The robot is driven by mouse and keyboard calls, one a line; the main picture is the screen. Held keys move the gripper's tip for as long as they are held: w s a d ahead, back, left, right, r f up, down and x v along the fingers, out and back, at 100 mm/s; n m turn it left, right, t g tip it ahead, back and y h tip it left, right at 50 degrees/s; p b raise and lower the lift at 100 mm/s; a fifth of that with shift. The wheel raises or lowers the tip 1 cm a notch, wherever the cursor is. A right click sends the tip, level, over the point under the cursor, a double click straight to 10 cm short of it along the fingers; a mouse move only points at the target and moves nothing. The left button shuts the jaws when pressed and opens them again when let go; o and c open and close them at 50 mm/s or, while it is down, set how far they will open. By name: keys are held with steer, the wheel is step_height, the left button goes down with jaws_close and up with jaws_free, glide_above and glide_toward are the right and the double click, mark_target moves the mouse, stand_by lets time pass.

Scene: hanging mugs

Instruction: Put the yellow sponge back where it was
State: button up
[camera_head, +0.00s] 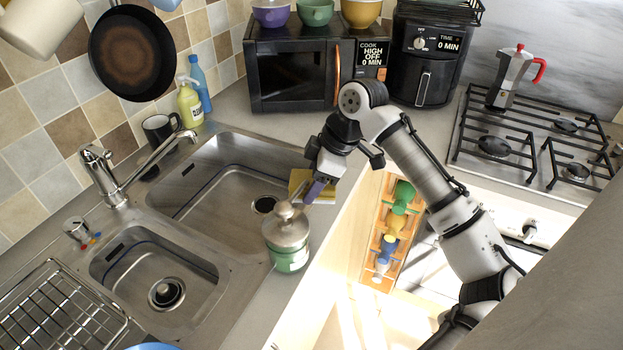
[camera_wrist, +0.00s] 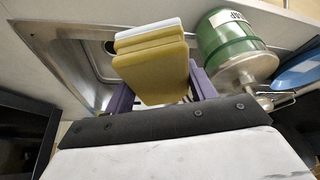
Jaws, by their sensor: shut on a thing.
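The yellow sponge (camera_head: 297,181) is at the right edge of the large sink basin, partly hidden by my gripper (camera_head: 314,190). In the wrist view the sponge (camera_wrist: 152,75) shows as a yellow block with a pale strip along its far edge. My gripper's purple fingers stand on either side of it, shut on it. I cannot tell whether the sponge touches the counter or the sink rim. The large sink basin (camera_head: 215,195) lies to its left.
A green jar with a metal lid (camera_head: 288,238) stands close by on the counter's front side. The tap (camera_head: 110,180), black mug (camera_head: 160,129), soap bottle (camera_head: 190,105) and blue bottle (camera_head: 201,85) are left. A wooden rack (camera_head: 368,250) holds several items below the counter edge.

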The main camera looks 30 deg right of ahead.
mark_target(313, 219)
steer(key=shift+f+b, duration=2.7)
steer(key=shift+f, duration=1.35)
steer(key=shift+f, duration=0.35)
steer(key=o, duration=1.4)
steer(key=b+v, duration=0.2)
steer(key=v, duration=1.2)
steer(key=shift+s+f, duration=0.1)
steer(key=shift+f, duration=0.05)
